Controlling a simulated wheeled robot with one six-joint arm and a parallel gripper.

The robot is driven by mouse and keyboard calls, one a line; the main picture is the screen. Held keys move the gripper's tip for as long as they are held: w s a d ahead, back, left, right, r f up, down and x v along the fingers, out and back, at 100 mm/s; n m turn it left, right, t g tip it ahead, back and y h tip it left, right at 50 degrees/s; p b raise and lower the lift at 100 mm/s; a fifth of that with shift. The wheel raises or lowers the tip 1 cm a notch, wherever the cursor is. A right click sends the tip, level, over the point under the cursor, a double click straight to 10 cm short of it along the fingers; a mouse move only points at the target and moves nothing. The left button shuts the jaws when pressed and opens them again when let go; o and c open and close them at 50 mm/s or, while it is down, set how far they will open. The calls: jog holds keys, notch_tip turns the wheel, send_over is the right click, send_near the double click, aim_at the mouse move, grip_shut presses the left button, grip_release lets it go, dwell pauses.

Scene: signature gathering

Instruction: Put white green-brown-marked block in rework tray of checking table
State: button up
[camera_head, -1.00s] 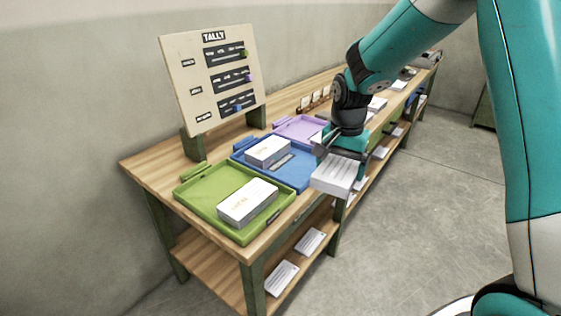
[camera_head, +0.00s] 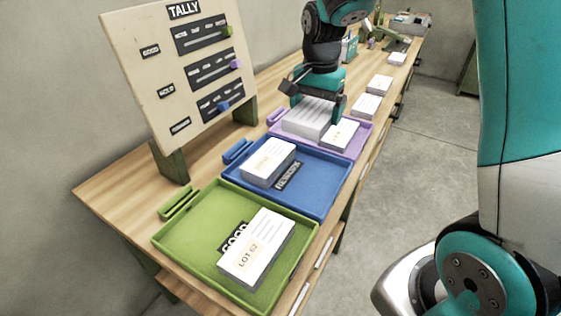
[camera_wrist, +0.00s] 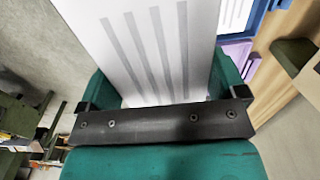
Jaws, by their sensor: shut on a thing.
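My gripper (camera_head: 318,92) is shut on a white block (camera_head: 304,118), over the purple tray (camera_head: 359,144). In the wrist view the white block (camera_wrist: 140,45) fills the space between the jaws (camera_wrist: 158,100) and shows grey stripes. No green-brown mark is visible on it, and whether it touches the tray is unclear. The blue tray (camera_head: 325,194), whose label seems to read rework, lies just nearer. It holds one white block (camera_head: 267,162) at its left; its right part is bare.
The green tray (camera_head: 180,240), marked GOOD, holds a white block (camera_head: 256,245) marked LOT. Another white block (camera_head: 341,133) lies in the purple tray. A tally board (camera_head: 180,75) stands at the left. White blocks (camera_head: 367,105) lie farther along the table (camera_head: 115,190).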

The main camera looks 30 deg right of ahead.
aim_at(308, 182)
jog(key=f, duration=2)
jog(key=shift+w, duration=0.2)
jog(key=o, duration=0.8)
jog(key=shift+f, duration=0.1)
jog(key=shift+c, duration=0.2)
notch_tip(308, 182, up, 12)
jog(key=s+a+r+n+y, duration=0.2)
jog(key=s+a+r+n, duration=0.7)
jog(key=s+a+r, duration=0.15)
jog(key=s+a+r+n, duration=0.1)
jog(key=s+a+n, duration=0.1)
jog(key=s+n, duration=0.1)
jog(key=s+a+r+n+y, duration=0.1)
jog(key=s+a+n, duration=0.1)
jog(key=s, duration=0.4)
jog(key=s+a+r+n+y, duration=0.1)
jog(key=s+a+n, duration=0.2)
jog(key=s+n, duration=0.1)
jog(key=shift+s+r+n, duration=0.15)
jog(key=shift+n, duration=0.15)
